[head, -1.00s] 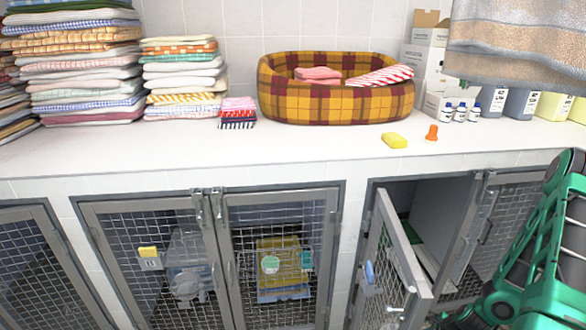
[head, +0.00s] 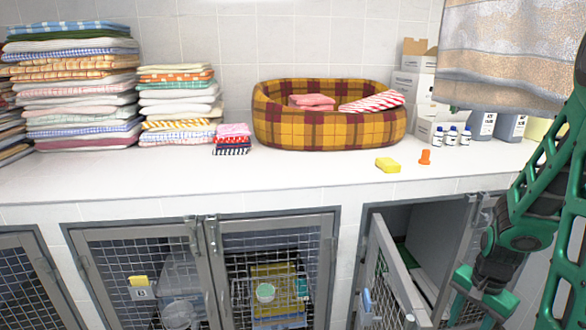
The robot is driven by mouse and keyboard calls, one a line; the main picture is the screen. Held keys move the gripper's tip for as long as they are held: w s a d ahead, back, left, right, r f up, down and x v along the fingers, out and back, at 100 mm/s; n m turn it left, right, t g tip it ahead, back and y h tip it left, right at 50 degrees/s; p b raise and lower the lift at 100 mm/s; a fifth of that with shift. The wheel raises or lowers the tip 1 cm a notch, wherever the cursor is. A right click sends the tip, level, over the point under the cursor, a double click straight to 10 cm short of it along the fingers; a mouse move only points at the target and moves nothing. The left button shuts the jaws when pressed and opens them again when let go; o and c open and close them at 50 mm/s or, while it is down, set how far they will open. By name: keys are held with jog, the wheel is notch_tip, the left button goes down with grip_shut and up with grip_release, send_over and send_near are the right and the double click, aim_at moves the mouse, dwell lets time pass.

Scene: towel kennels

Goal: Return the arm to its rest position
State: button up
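My green and black arm is at the right edge of the head view, in front of the kennel fronts. My gripper (head: 484,292) hangs at the lower right, before the right-hand kennel. No held object shows at it. Its fingers are too unclear to tell open from shut. The kennel door (head: 392,275) beside it stands ajar, to the left of my gripper.
The white counter (head: 300,180) carries towel stacks (head: 85,85), a plaid pet bed (head: 325,125) with folded towels, a yellow sponge (head: 388,165), an orange item (head: 424,157), small bottles and boxes. A towel (head: 505,55) hangs at upper right. The counter's front middle is clear.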

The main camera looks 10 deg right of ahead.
jog(key=s+a+r+n, duration=0.3)
jog(key=s+r, duration=0.4)
jog(key=r, duration=0.1)
jog(key=s+a+r+n, duration=0.3)
jog(key=s+r, duration=0.3)
jog(key=r, duration=0.3)
jog(key=shift+s+a+r+n, duration=0.25)
jog(key=shift+s+n, duration=0.1)
jog(key=shift+n, duration=0.25)
jog(key=shift+w+f, duration=0.25)
jog(key=shift+w, duration=0.35)
jog(key=shift+c, duration=0.3)
